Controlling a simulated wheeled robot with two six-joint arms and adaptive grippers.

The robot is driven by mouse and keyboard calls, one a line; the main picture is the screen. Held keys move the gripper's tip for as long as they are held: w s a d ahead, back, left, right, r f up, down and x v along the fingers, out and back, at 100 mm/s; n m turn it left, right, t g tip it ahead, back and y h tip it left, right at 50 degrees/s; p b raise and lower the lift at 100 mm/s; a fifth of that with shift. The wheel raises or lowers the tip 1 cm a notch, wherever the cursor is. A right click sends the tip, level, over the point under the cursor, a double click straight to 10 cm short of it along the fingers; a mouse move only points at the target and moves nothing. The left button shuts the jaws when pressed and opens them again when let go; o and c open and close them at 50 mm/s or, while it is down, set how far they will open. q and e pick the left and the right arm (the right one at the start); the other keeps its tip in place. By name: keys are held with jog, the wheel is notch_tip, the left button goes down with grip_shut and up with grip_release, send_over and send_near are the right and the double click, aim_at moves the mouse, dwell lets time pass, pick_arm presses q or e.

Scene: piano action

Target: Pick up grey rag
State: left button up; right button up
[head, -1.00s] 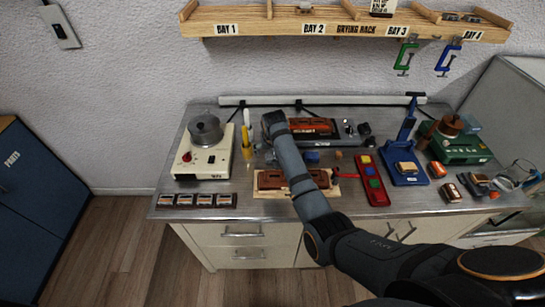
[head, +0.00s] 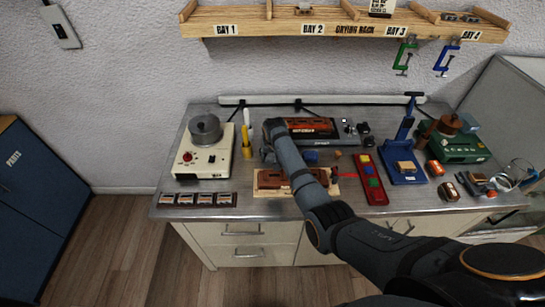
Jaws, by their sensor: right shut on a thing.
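My right arm reaches over the bench from the lower right, and my right gripper (head: 268,156) points down behind the brown block's base. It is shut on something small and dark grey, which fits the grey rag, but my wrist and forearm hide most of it. I cannot make out the rag's outline or whether it is clear of the bench top. My left gripper is not in view.
A cream device with a metal pot (head: 205,150) stands left of the gripper. A brown block on a pale wooden base (head: 268,192) lies in front. A red tray (head: 371,180) and a blue stand (head: 402,172) are to the right.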

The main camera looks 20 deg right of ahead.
aim_at(273, 156)
jog(key=shift+r, duration=0.3)
notch_tip(273, 156, up, 3)
jog(key=shift+w+f, duration=0.1)
jog(key=shift+f, duration=0.05)
jog(key=s+d+r+b, duration=0.3)
jog(key=s+r, duration=0.6)
jog(key=s, duration=0.4)
jog(key=shift+s+d+r, duration=0.15)
jog(key=shift+s+r, duration=0.2)
jog(key=shift+s, duration=0.05)
